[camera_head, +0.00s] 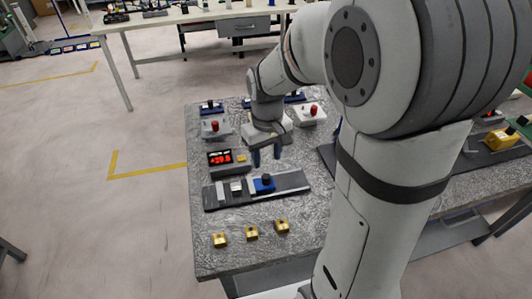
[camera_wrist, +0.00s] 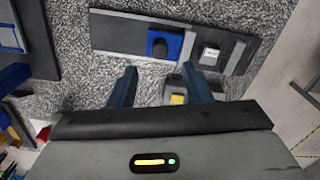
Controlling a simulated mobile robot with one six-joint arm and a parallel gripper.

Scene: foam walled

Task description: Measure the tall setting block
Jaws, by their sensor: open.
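My gripper (camera_head: 266,161) is open and empty above the table, just behind the dark measuring rail. In the wrist view its two blue fingers (camera_wrist: 159,68) point toward the rail (camera_wrist: 125,33). A blue slider (camera_head: 264,184) with a dark knob sits on the rail; it also shows in the wrist view (camera_wrist: 165,43). A small pale block (camera_head: 236,187) stands on the rail left of the slider, also in the wrist view (camera_wrist: 209,55). A readout box (camera_head: 220,157) with red digits and a yellow button (camera_head: 241,158) stands behind the rail. I cannot tell which block is the tall setting block.
Three brass-yellow blocks (camera_head: 252,233) stand in a row along the table's front. Grey fixtures with red knobs (camera_head: 215,126) (camera_head: 313,110) stand at the back. Another dark rail with a yellow piece (camera_head: 501,138) is at the right. The speckled tabletop (camera_head: 215,265) is clear at the front left.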

